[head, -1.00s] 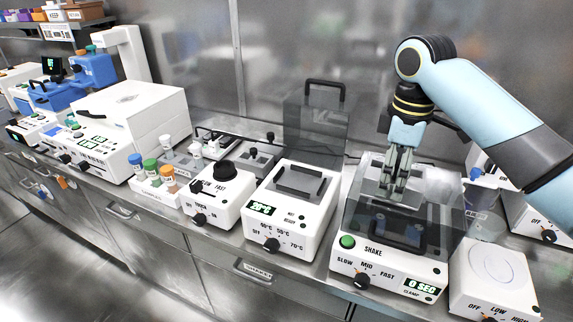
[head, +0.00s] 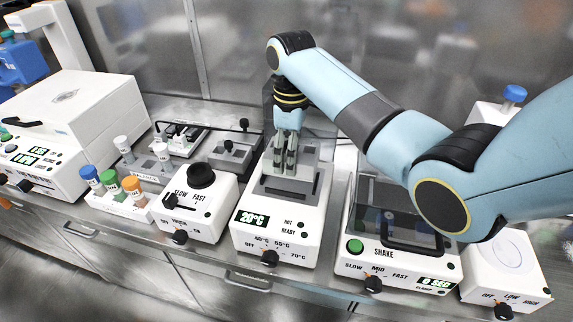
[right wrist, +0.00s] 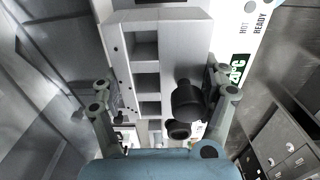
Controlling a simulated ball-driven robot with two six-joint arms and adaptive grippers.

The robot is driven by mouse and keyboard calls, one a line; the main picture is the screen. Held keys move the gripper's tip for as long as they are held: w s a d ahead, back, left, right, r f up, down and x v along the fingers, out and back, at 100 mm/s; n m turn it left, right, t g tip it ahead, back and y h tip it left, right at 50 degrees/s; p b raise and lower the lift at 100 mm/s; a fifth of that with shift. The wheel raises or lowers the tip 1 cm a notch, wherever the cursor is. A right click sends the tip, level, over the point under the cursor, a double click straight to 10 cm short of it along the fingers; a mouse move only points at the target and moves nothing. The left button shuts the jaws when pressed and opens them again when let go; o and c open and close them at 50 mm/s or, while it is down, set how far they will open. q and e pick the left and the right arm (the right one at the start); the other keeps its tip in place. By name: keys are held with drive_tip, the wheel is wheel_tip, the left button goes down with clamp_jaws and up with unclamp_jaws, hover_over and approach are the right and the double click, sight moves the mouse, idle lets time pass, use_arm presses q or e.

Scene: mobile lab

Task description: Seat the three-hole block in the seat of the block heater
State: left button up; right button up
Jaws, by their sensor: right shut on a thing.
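My right gripper (head: 285,150) points down over the top of the white block heater (head: 262,213), whose display reads 20°C. In the right wrist view, the grey three-hole block (right wrist: 148,66) lies between the two fingers of this gripper (right wrist: 162,92), with its square holes in a row. The gripper is shut on the block. The fingers and block cover much of the heater's dark seat in the head view, so I cannot tell whether the block rests in it or is just above. My left gripper is not in view.
The mixer (head: 200,205) with its black cup stands close left of the heater. The shaker (head: 385,262) with a clear lid stands to the right, under my right arm. A rack with capped tubes (head: 130,207) and a large white machine (head: 75,115) are farther left.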

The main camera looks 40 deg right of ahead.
drive_tip(key=shift+w+a, duration=0.1)
drive_tip(key=shift+a, duration=0.1)
drive_tip(key=shift+f, duration=0.25)
wheel_tip(320, 180, down, 4)
drive_tip(key=shift+r, duration=0.15)
drive_tip(key=o, duration=1.3)
drive_tip(key=shift+c, duration=0.2)
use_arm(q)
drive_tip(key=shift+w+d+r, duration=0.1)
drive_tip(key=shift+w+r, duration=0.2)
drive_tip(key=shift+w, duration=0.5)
use_arm(e)
drive_tip(key=o, duration=0.4)
drive_tip(key=shift+o, duration=0.2)
wheel_tip(320, 180, up, 12)
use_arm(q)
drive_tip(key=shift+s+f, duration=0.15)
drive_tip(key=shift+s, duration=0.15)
